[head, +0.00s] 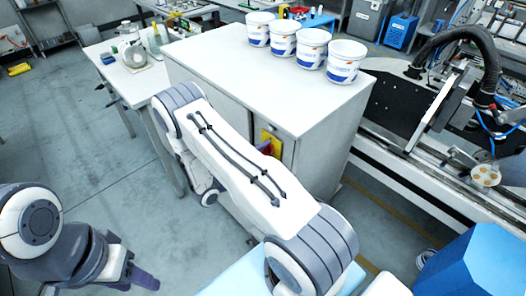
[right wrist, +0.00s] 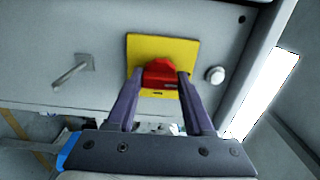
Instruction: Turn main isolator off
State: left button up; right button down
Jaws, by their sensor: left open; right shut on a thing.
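The main isolator is a red knob (right wrist: 160,73) on a yellow plate (right wrist: 190,50), fixed to a grey cabinet face. In the right wrist view my right gripper (right wrist: 160,79) has its two purple fingers on either side of the red knob, shut on it. Any marking for the knob's position is too small to read. My left gripper (head: 143,279) is at the bottom left of the head view, open and empty, away from the cabinet.
The white-topped cabinet (head: 235,62) carries several white buckets (head: 258,28) at its back edge. Beside the plate are a round white button (right wrist: 215,75) and a metal handle (right wrist: 72,72). A machine with a black hose (head: 440,42) stands right.

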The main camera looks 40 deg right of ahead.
jog(key=shift+a, duration=0.1)
jog(key=shift+c, duration=1.4)
grip_release()
jog(key=a+b, duration=0.4)
jog(key=a, duration=0.6)
jog(key=shift+s+a, duration=0.25)
jog(key=shift+s, duration=0.15)
